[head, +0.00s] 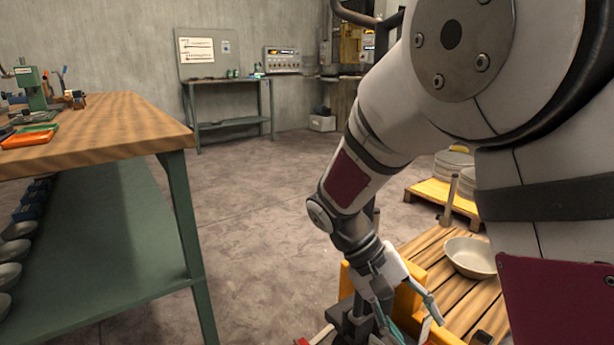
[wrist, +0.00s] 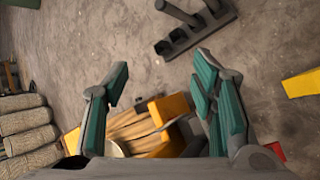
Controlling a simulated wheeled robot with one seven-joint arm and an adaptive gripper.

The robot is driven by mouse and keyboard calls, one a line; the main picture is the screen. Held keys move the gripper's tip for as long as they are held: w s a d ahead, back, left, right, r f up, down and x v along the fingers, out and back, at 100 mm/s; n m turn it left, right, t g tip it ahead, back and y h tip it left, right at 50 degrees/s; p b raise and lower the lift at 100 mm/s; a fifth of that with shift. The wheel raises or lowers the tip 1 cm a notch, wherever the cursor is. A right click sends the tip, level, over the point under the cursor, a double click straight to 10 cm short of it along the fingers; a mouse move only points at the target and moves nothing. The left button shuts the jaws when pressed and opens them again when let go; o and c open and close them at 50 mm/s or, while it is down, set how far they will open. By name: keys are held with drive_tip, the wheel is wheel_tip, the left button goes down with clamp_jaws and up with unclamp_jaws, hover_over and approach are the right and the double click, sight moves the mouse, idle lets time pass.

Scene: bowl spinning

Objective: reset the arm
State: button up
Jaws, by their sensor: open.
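My arm comes down from the upper right of the head view and ends low in the middle. My gripper (head: 405,318) hangs there beside a slatted wooden surface, its tips partly cut off by the lower edge. In the wrist view my gripper (wrist: 160,95) is open, with two teal-padded fingers spread apart and nothing between them. A pale metal bowl (head: 470,257) sits on the slatted wooden surface (head: 440,290), to the right of the gripper and apart from it.
A wooden-topped workbench (head: 110,125) with green legs stands at the left, with bowls on its lower shelf. A dark rack (wrist: 195,32) is on the floor. Open concrete floor (head: 250,220) lies between bench and arm.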

drive_tip(key=s+d+r+t+y, duration=0.1)
drive_tip(key=s+d+r+y, duration=0.25)
drive_tip(key=s+r, duration=0.7)
drive_tip(key=s+a+t+y, duration=0.2)
drive_tip(key=s+t+y, duration=0.15)
drive_tip(key=s, duration=1.05)
wheel_tip(320, 180, up, 39)
drive_tip(key=t+p, duration=0.3)
drive_tip(key=p, duration=3.5)
drive_tip(key=shift+d, duration=0.15)
drive_tip(key=shift+r+t, duration=0.1)
drive_tip(key=shift+t, duration=0.15)
